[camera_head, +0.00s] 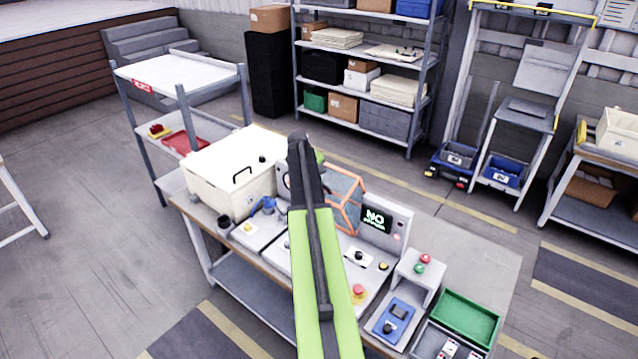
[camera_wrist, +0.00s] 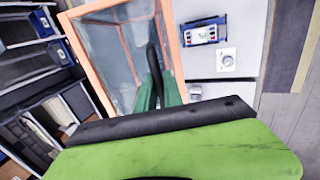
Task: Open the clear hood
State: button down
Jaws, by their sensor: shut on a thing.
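The clear hood (camera_head: 346,190) has an orange frame and sits on the bench behind my arm, which hides its left part. In the wrist view the clear hood (camera_wrist: 112,42) fills the upper left, its panels see-through. A dark curved handle (camera_wrist: 153,60) runs along its right side. My gripper (camera_wrist: 157,92) has green fingers, shut on this handle near its lower end. In the head view my arm mostly hides the gripper and the handle. I cannot tell whether the hood is lifted at all.
A cream box (camera_head: 225,170) stands left of the hood. A display panel (camera_head: 384,226) stands right of it. Buttoned control boxes (camera_head: 415,268) and a green tray (camera_head: 458,318) fill the bench's right end. Shelving (camera_head: 370,80) stands behind, across open floor.

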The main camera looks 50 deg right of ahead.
jog(key=c, duration=1.5)
grip_release()
jog(key=shift+w+a+r, duration=0.1)
jog(key=shift+w+a, duration=0.1)
jog(key=shift+w, duration=0.15)
jog(key=shift+s+d, duration=0.1)
jog(key=p+v, duration=0.7)
jog(key=shift+r, duration=0.2)
